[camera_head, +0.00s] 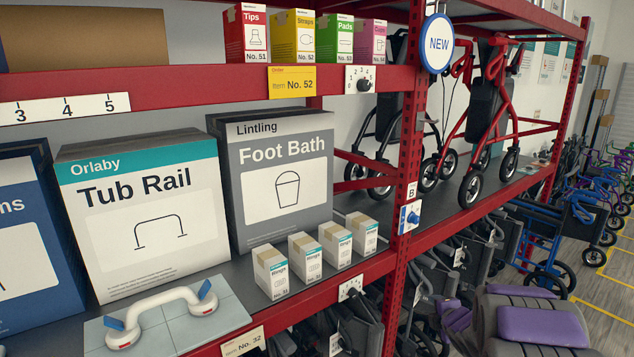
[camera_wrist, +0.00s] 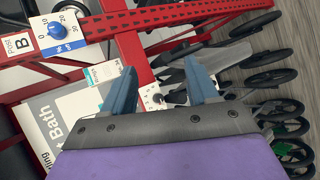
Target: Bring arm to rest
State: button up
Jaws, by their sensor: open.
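My gripper (camera_wrist: 161,92) shows in the wrist view with two blue-grey fingers spread apart on a dark mount with a purple body. Nothing is between the fingers. In the head view my arm (camera_head: 540,325), grey with purple panels, is at the lower right, in front of the shelf rack. Its fingertips cannot be made out there. In the wrist view the fingers point toward the red rack post and a small white dial plate (camera_wrist: 152,97).
A red rack (camera_head: 404,170) holds a Tub Rail box (camera_head: 200,240), a Foot Bath box (camera_head: 312,215), several small boxes and a white grab rail (camera_head: 160,305). Wheeled walkers (camera_head: 570,225) line the floor at right.

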jog(key=s+a+r+m+g+h, duration=0.25)
jog(key=s+m, duration=0.25)
jog(key=s, duration=0.4)
jog(key=s+a+r+m+g+h, duration=0.1)
jog(key=s+r+m+g, duration=0.25)
jog(key=s+m, duration=0.4)
jog(key=s+a+m+g+y, duration=0.1)
jog(key=s+a, duration=0.4)
jog(key=s, duration=0.6)
jog(key=s+a+r+m+g+y, duration=0.1)
jog(key=s+a+m+g, duration=0.2)
jog(key=s, duration=0.8)
jog(key=s+a+m+g+y, duration=0.1)
jog(key=s+a+m+g, duration=0.1)
jog(key=s+a, duration=0.5)
jog(key=s+g, duration=0.1)
jog(key=s, duration=0.3)
jog(key=shift+s+r+m+g+y, duration=0.2)
jog(key=shift+r+m+g+y, duration=0.1)
jog(key=shift+r+m+y, duration=0.1)
jog(key=shift+o, duration=0.2)
jog(key=shift+w+a, duration=0.1)
